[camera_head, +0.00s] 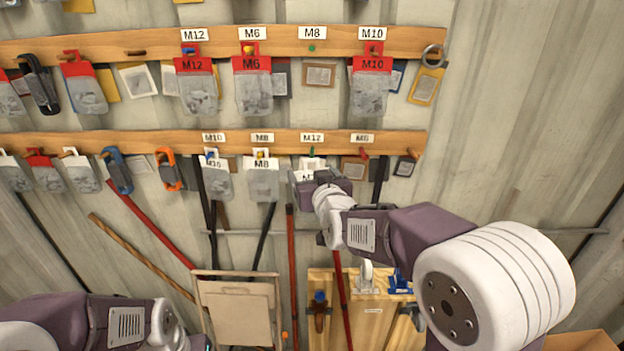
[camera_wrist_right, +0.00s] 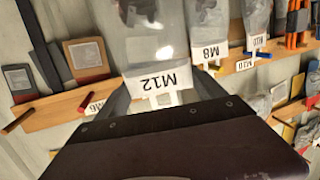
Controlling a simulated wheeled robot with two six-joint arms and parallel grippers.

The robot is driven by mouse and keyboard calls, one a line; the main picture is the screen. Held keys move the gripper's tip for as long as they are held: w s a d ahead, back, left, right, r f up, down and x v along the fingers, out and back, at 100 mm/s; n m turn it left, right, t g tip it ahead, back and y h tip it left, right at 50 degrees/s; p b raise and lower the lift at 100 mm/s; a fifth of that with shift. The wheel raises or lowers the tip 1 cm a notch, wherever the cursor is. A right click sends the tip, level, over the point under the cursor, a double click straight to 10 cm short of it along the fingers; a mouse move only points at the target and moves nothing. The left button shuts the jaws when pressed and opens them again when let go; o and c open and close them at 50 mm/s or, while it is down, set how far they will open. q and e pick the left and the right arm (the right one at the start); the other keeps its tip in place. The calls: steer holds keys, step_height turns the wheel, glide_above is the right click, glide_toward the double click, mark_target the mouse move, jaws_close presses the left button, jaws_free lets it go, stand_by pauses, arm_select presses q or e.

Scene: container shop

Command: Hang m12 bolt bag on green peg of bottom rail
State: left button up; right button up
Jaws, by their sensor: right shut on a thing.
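The bottom rail (camera_head: 180,143) is a wooden strip with several coloured pegs. Its green peg (camera_head: 312,152) sticks out under an M12 label (camera_head: 312,138). My right gripper (camera_head: 318,178) is just below that peg, shut on the white header of the M12 bolt bag (camera_head: 306,177). In the right wrist view the bag's M12 header (camera_wrist_right: 160,84) appears upside down between the fingers, with the clear pouch (camera_wrist_right: 150,38) beyond it. The green peg is not visible there, and I cannot tell whether the header touches it. My left gripper is out of view; only its arm shows at lower left.
A white-header M8 bag (camera_head: 262,180) hangs on the yellow peg just left, and an M10 bag (camera_head: 217,182) hangs beyond it. A red peg (camera_head: 364,154) is to the right. The top rail (camera_head: 280,40) carries red-header bags. A folding chair (camera_head: 238,312) stands below.

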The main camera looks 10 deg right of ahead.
steer(key=w+d+f, duration=0.1)
steer(key=w, duration=0.6)
steer(key=shift+w+d, duration=0.15)
steer(key=shift+d, duration=0.15)
stand_by(0.8)
